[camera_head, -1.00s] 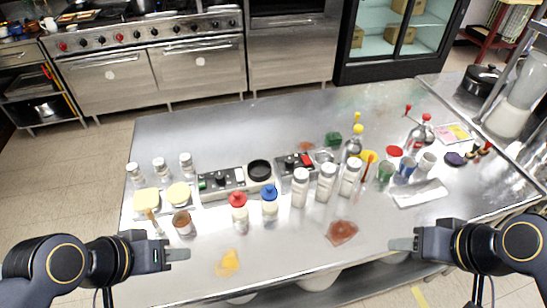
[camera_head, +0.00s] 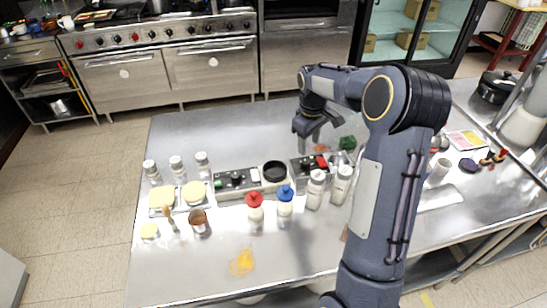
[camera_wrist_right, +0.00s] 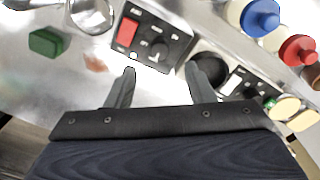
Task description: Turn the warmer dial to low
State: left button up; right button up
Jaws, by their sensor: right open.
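The right gripper also shows in the head view (camera_head: 318,132). My left gripper is out of view.
Red-capped (camera_head: 255,207) and blue-capped (camera_head: 285,202) bottles and white shakers (camera_head: 315,190) stand just in front of the boxes. A green block (camera_head: 347,143) lies behind them. My right arm hides the counter's right middle. The counter's back left is clear.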

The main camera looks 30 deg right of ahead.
aim_at(305, 161)
jog(key=shift+w+f, duration=0.35)
jog(key=shift+a+f, duration=0.1)
jog(key=shift+f, duration=0.25)
jog(key=f, duration=0.3)
jog(key=f+p, duration=0.1)
jog(key=f, duration=0.3)
jog(key=shift+d+p, duration=0.2)
jog(key=shift+p, duration=0.1)
jog(key=shift+r, duration=0.1)
jog(key=c, duration=1)
